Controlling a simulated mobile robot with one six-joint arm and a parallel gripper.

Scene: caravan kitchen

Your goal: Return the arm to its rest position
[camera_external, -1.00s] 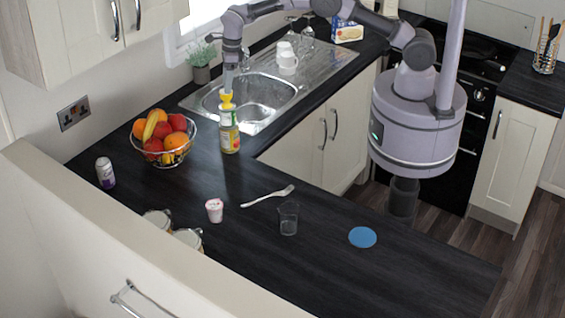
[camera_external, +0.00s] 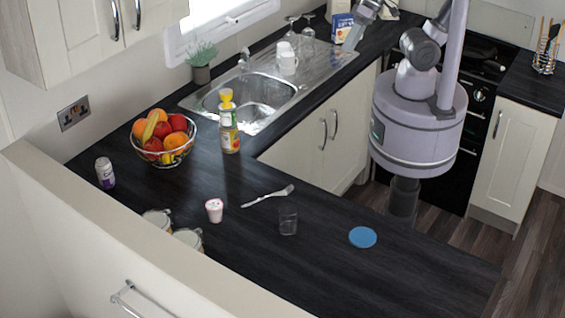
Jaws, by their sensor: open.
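My arm is folded back above my column at the upper right. My gripper (camera_external: 351,40) is raised over the far right end of the sink's draining board, in front of a blue and white box (camera_external: 343,24). It looks empty and is clear of the bottle. The bottle (camera_external: 229,138) with a yellow top stands upright on the dark worktop (camera_external: 330,262), at the near edge of the sink (camera_external: 262,92).
A wire fruit bowl (camera_external: 163,158), a can (camera_external: 105,172), a pink and white pot (camera_external: 214,210), a fork (camera_external: 267,196), a clear glass (camera_external: 288,220) and a blue disc (camera_external: 362,237) are on the worktop. White cups (camera_external: 287,62) and wine glasses (camera_external: 308,38) stand on the draining board.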

